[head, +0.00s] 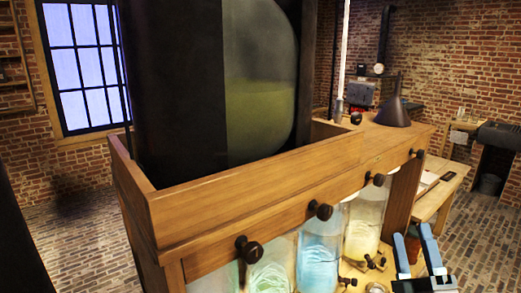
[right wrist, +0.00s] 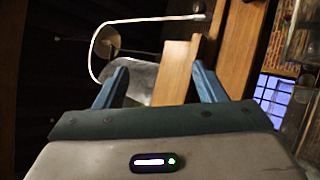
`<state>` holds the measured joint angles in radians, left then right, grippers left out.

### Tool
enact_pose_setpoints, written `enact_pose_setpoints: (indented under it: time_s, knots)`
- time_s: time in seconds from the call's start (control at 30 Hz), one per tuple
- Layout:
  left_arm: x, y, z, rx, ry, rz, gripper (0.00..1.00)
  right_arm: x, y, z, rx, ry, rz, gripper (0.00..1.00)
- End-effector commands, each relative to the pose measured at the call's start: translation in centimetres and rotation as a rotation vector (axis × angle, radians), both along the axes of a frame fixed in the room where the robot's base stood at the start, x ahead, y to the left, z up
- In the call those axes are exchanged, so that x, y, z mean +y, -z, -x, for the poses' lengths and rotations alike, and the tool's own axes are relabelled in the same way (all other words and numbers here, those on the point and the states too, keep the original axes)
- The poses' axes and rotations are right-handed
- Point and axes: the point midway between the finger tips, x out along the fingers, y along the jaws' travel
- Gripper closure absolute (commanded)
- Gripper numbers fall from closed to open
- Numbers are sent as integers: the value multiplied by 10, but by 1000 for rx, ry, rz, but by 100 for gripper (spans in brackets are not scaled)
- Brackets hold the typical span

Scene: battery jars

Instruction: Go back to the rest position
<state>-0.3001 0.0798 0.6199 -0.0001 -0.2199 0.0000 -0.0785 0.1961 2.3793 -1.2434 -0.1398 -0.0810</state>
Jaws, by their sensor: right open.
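My right gripper (head: 412,235) is at the lower right of the head view, its two blue fingers pointing up and spread apart with nothing between them. It also shows in the right wrist view (right wrist: 160,70), open and empty, with wooden boards behind it. My left gripper is in neither view. A wooden bench frame (head: 270,212) holds several glass jars under its rail. A green-lit jar (head: 271,268), a blue jar (head: 319,245) and a pale yellow jar (head: 363,228) stand left of my right gripper, apart from it.
A large dark cabinet with a round glass (head: 260,80) rises from the bench. Dark knobs (head: 320,210) stick out along the rail. A dark funnel (head: 393,105) stands at the far end. A side table (head: 440,190) is at right. Brick floor (head: 480,245) shows free beyond.

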Motion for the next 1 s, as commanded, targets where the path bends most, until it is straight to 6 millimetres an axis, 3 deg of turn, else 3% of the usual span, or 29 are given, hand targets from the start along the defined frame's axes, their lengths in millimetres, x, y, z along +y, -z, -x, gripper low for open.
enact_pose_setpoints:
  time_s: [0.1,0.17,0.3,0.5,0.6,0.8,1.0]
  knots:
    - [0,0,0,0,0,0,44,-35,46,3,153,41,-290,36]
    - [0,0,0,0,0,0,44,-49,74,7,239,66,-431,36]
    - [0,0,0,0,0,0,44,-70,151,23,474,142,-740,36]
    - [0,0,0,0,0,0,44,-64,263,77,863,274,-1111,36]
    - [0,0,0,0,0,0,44,-51,304,109,1042,335,-1237,36]
    - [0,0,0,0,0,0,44,-23,352,169,1329,430,-1394,36]
    - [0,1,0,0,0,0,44,2,382,219,1565,507,-1485,36]
